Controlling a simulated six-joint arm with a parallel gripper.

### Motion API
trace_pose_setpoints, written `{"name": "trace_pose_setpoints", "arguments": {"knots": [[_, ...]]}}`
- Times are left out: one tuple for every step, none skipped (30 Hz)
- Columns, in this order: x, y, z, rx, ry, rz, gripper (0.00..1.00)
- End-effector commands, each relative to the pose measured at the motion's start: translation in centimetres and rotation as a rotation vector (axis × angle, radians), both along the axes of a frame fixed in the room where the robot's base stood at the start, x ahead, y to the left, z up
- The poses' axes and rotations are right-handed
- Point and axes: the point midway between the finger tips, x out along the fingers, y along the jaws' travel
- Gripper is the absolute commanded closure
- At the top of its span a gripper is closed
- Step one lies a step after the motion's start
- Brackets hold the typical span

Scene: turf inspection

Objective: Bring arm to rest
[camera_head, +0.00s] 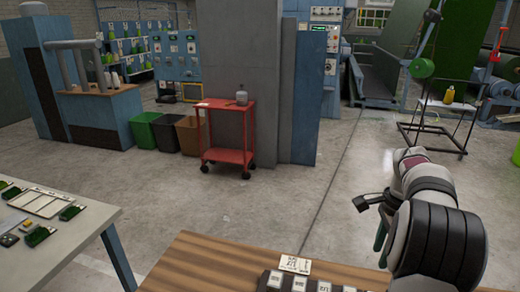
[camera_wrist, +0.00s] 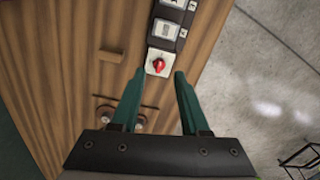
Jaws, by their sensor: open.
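My gripper (camera_wrist: 157,80) shows in the wrist view with its two green fingers apart and nothing between them. It hangs over the edge of a wooden-topped bench (camera_wrist: 75,45). A white switch plate with a red knob (camera_wrist: 158,63) appears just beyond the fingertips, apart from them as far as I can tell. In the head view my arm (camera_head: 435,215) is at the right, bent over the right part of the wooden bench (camera_head: 200,265). The fingers are mostly hidden there.
A grey table (camera_head: 75,240) with green turf samples (camera_head: 40,235) stands at the left. A red cart (camera_head: 228,155) stands beyond, beside a grey column (camera_head: 240,50). Bins (camera_head: 143,128) are to its left. A stand with a yellow container (camera_head: 449,95) is at the right. The floor between is clear.

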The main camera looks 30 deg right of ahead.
Motion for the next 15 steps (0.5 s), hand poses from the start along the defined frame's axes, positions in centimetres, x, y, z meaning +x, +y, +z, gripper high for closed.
{"name": "trace_pose_setpoints", "arguments": {"knots": [[1.8,4.0,1.4,0.002,-0.010,0.128,0.55],[2.7,6.9,2.2,0.007,-0.018,0.225,0.55],[3.5,11.2,3.1,0.014,-0.027,0.364,0.55],[3.7,14.4,3.6,0.021,-0.035,0.469,0.55],[3.6,17.6,4.0,0.028,-0.042,0.577,0.55],[2.9,21.9,4.3,0.036,-0.052,0.724,0.55],[2.1,24.9,4.4,0.043,-0.060,0.834,0.55],[0.9,27.8,4.3,0.051,-0.067,0.944,0.55],[-0.9,31.2,4.0,0.062,-0.077,1.085,0.55],[-2.4,33.3,3.6,0.069,-0.084,1.186,0.55],[-4.0,35.2,3.2,0.076,-0.091,1.279,0.55],[-6.0,37.2,2.5,0.086,-0.100,1.392,0.55],[-7.4,38.3,2.0,0.093,-0.105,1.465,0.55],[-8.6,39.2,1.5,0.099,-0.110,1.528,0.55],[-9.9,40.0,0.8,0.106,-0.115,1.596,0.55]]}}
